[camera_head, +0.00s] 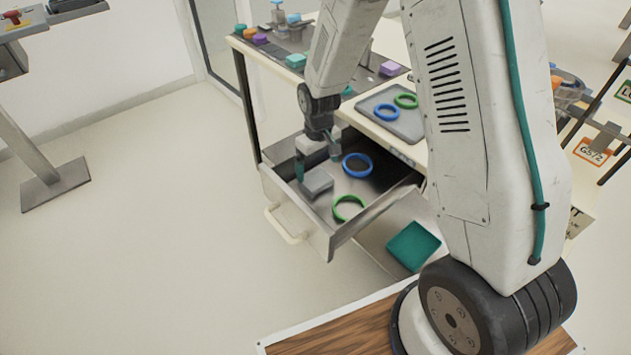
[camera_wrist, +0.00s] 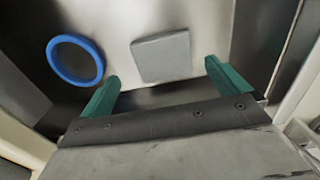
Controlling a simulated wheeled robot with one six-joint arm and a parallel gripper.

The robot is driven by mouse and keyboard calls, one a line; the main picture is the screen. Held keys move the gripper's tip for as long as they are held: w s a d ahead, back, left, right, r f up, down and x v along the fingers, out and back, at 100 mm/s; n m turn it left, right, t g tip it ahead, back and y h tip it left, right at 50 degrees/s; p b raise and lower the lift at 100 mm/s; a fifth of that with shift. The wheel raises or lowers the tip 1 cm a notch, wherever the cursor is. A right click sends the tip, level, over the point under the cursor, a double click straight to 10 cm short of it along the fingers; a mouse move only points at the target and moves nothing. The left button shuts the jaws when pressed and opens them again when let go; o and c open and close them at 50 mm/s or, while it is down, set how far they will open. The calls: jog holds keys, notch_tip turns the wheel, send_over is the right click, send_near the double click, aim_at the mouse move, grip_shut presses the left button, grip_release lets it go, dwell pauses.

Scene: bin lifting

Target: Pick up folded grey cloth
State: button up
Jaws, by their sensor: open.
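The folded grey cloth (camera_head: 317,182) lies flat in the open drawer (camera_head: 296,222), near its left side in the head view. In the wrist view the cloth (camera_wrist: 162,57) is a grey square beyond the fingertips. My gripper (camera_head: 317,162) is open above the cloth, with its teal fingers spread. In the wrist view my gripper (camera_wrist: 162,75) has one finger to each side of the cloth's near edge, and nothing is between the fingers. I cannot tell the exact height of the fingertips above the cloth.
A blue ring (camera_head: 357,165) and a green ring (camera_head: 349,207) lie in the same drawer; the blue ring (camera_wrist: 75,60) is left of my gripper in the wrist view. Drawer walls surround them. A tray (camera_head: 398,124) with two rings stands on the tabletop. A teal square (camera_head: 413,245) lies lower down.

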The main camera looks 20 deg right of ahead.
aim_at(316, 178)
jog(key=f, duration=0.5)
jog(key=shift+w+a, duration=0.1)
jog(key=shift+a, duration=0.15)
jog(key=c, duration=0.9)
notch_tip(316, 178, up, 10)
jog(key=shift+o, duration=0.4)
